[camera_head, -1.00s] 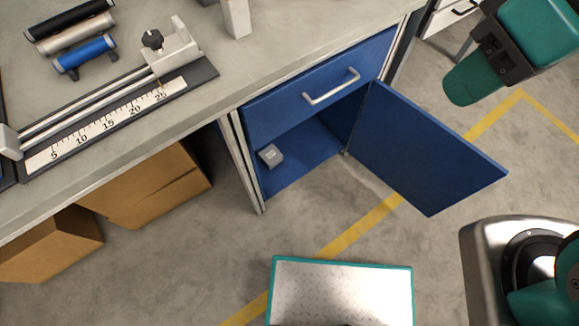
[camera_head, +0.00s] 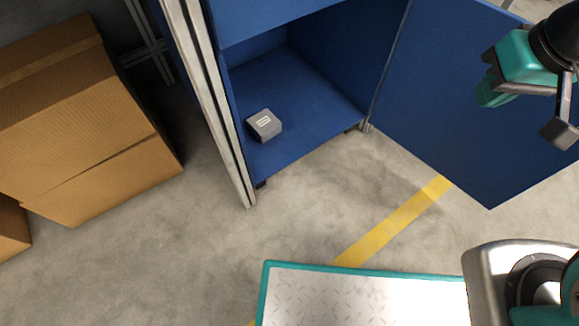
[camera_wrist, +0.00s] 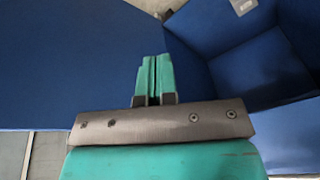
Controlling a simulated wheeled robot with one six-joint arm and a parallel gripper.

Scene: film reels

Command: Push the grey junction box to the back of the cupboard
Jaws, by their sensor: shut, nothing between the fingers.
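The grey junction box (camera_head: 264,124), with a pale label on top, sits on the blue floor of the open cupboard (camera_head: 305,95), near its front left. Bare floor lies behind it. My gripper (camera_head: 486,98) is at the upper right of the head view, over the open cupboard door and well to the right of the box, not touching it. Its teal fingers (camera_wrist: 155,75) are closed together and empty in the wrist view. A small grey piece at that view's top edge looks like the junction box (camera_wrist: 243,5), mostly cut off.
A metal post (camera_head: 215,110) edges the cupboard on the left. Cardboard boxes (camera_head: 80,120) stand farther left. Open concrete floor with a yellow line (camera_head: 395,220) lies in front.

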